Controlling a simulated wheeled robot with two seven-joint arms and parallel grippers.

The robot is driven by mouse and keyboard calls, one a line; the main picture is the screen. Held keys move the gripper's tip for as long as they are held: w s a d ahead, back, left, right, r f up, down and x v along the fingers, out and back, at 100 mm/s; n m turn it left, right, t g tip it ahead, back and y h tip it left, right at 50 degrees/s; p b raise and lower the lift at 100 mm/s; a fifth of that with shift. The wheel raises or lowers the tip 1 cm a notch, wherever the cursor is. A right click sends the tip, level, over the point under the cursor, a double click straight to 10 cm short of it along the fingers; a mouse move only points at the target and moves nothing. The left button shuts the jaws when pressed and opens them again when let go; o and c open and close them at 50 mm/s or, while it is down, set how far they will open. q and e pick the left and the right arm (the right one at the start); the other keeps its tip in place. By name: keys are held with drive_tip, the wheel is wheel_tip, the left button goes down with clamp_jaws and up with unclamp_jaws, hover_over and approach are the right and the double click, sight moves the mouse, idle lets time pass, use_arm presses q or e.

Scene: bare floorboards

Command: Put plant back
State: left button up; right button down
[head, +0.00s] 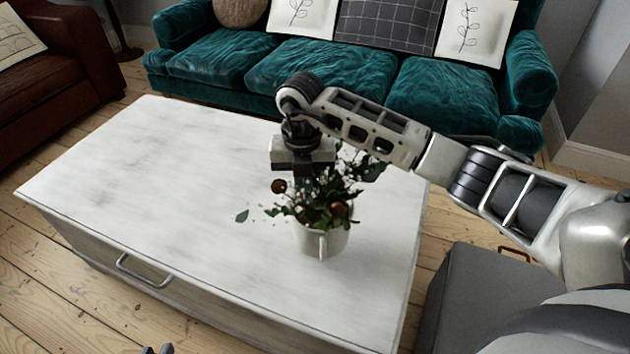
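The plant (318,201) has dark green leaves and a few reddish-brown round blooms. It stands upright in a whitish pot (322,241) with a handle, on the right part of the white coffee table (190,180). My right arm reaches in from the right, above and behind the plant. My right gripper (303,165) points down by the upper leaves; its fingertips are hidden or too dark to make out, and I cannot tell whether it touches the plant. Only the tips of my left gripper (157,350) show at the bottom edge, well away from the plant.
A teal sofa (330,70) with cushions stands behind the table. A brown leather armchair (50,70) is at the far left. A grey box-like piece (480,290) stands right of the table. The table's left and middle are clear.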

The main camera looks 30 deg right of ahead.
sight(303, 211)
drive_tip(key=shift+w+a+f, duration=0.15)
drive_tip(key=shift+w+f, duration=0.25)
drive_tip(key=shift+w, duration=0.1)
use_arm(q)
drive_tip(key=shift+w+d+f+b, duration=0.1)
drive_tip(key=shift+w+f+b, duration=0.1)
drive_tip(key=shift+f+b, duration=0.3)
use_arm(e)
drive_tip(key=shift+f, duration=1.45)
use_arm(q)
drive_tip(key=shift+f, duration=0.15)
use_arm(e)
drive_tip(key=shift+f, duration=0.1)
drive_tip(key=c, duration=2)
unclamp_jaws()
drive_tip(key=shift+s+f, duration=0.1)
drive_tip(key=shift+f, duration=0.15)
drive_tip(key=shift+c, duration=0.2)
use_arm(q)
drive_tip(key=shift+f, duration=0.1)
use_arm(e)
drive_tip(key=o, duration=0.4)
drive_tip(key=shift+r, duration=0.1)
